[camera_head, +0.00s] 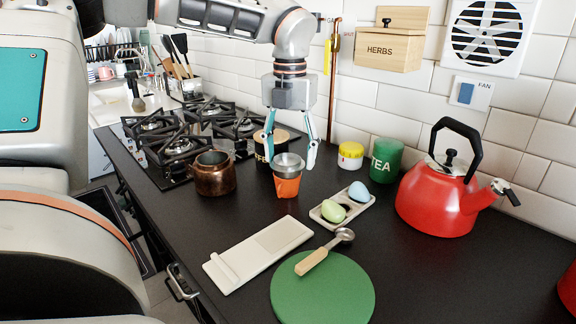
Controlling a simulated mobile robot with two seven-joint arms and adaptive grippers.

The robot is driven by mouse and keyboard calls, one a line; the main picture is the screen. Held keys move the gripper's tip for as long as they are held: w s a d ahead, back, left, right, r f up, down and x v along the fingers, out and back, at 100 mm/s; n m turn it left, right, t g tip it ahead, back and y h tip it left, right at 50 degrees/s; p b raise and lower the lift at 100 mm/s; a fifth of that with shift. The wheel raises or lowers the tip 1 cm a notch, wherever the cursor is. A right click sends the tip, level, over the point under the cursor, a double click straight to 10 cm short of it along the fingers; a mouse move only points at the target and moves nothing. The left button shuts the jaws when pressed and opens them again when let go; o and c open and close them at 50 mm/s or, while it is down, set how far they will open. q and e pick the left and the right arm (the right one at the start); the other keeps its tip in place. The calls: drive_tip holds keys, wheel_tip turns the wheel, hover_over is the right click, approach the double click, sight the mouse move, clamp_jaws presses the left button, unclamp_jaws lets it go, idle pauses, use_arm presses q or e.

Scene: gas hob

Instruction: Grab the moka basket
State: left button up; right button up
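The moka basket looks to be the small silver metal cup (289,161) seated in the top of an orange cup (287,188) on the dark counter. My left gripper (289,162) points down from above with its two light blue fingers spread. One fingertip is to the left of the metal cup and the other to its right, with a gap visible on the right side. Whether the left finger touches it I cannot tell. My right gripper is not in view.
A copper pot (214,173) stands left of the orange cup, and a black canister (262,146) is close behind. An egg tray (343,207), white board (258,252), green round board (322,290) with a scoop (325,252), green tea tin (386,160) and red kettle (437,198) are nearby.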

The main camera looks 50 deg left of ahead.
use_arm(q)
drive_tip(key=c, duration=0.7)
drive_tip(key=shift+r, duration=0.1)
